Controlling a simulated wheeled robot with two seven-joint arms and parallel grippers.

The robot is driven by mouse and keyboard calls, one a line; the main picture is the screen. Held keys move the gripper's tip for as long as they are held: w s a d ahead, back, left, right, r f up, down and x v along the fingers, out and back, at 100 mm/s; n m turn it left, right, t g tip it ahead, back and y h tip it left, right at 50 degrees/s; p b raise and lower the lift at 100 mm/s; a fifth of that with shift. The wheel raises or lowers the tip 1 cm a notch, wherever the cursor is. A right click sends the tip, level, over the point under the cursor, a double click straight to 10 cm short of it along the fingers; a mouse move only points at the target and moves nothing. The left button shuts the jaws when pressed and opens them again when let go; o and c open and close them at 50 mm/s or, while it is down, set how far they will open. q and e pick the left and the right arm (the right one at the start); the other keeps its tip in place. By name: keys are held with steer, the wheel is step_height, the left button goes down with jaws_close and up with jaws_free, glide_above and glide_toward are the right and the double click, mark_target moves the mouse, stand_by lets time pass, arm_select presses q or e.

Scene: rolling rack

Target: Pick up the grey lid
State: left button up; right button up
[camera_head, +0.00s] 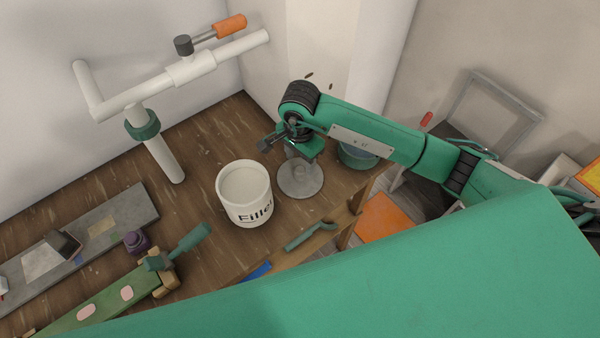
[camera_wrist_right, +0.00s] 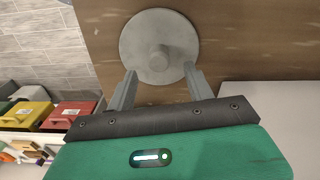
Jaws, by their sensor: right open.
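The grey lid (camera_head: 301,187) is a round disc with a knob on top. It lies flat on the wooden workbench (camera_head: 205,210), just right of the white bucket (camera_head: 243,192) with dark lettering. My right gripper (camera_head: 300,158) is above the lid and partly covers it in the head view. In the right wrist view the lid (camera_wrist_right: 157,30) is ahead of my right gripper (camera_wrist_right: 160,69). Its two grey fingers are spread apart, with the lid's knob between and just beyond the tips. Whether they touch the lid cannot be told. My left gripper is not in view.
A teal container (camera_head: 357,156) stands behind my right arm near the bench's right end. A green-handled tool (camera_head: 310,235) lies along the front edge. White pipes (camera_head: 180,72) rise at the back left. Red and yellow bins (camera_wrist_right: 25,112) show in the wrist view.

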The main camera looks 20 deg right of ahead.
mark_target(301, 168)
steer(key=shift+f+p, duration=0.2)
steer(key=shift+p, duration=0.1)
step_height(301, 168, down, 4)
steer(key=shift+d+r+p, duration=0.1)
steer(key=shift+p, duration=1.1)
steer(key=shift+f, duration=0.5)
steer(key=shift+c, duration=0.4)
steer(key=c, duration=1)
